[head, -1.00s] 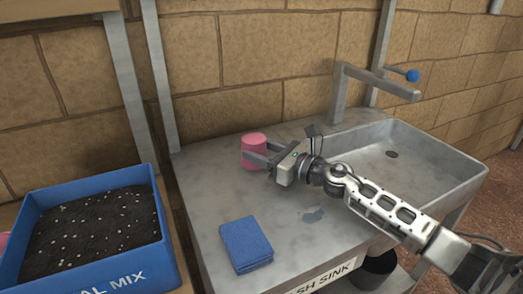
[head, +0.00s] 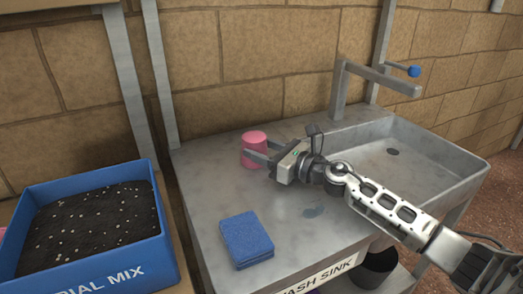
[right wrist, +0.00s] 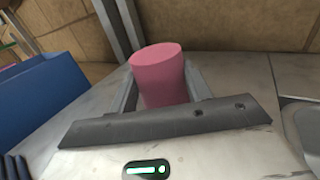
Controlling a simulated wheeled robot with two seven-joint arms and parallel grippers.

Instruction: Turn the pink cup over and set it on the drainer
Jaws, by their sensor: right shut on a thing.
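The pink cup (head: 254,138) is on or just above the flat metal surface (head: 200,185) left of the sink basin. Its closed flat end faces up, so it is upside down and looks about upright. My right gripper (head: 262,153) is shut on the cup, one finger on each side. In the right wrist view the cup (right wrist: 161,72) stands between the two fingers, its lower part hidden by the gripper body. Whether its rim touches the metal is hard to tell. My left gripper is not in view.
A blue folded cloth or sponge (head: 246,240) lies on the metal near the front. The basin (head: 425,165) and blue-knobbed tap (head: 375,78) are at right. A blue tray of dark soil (head: 150,258) stands at left. A brick wall (head: 270,50) closes the back.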

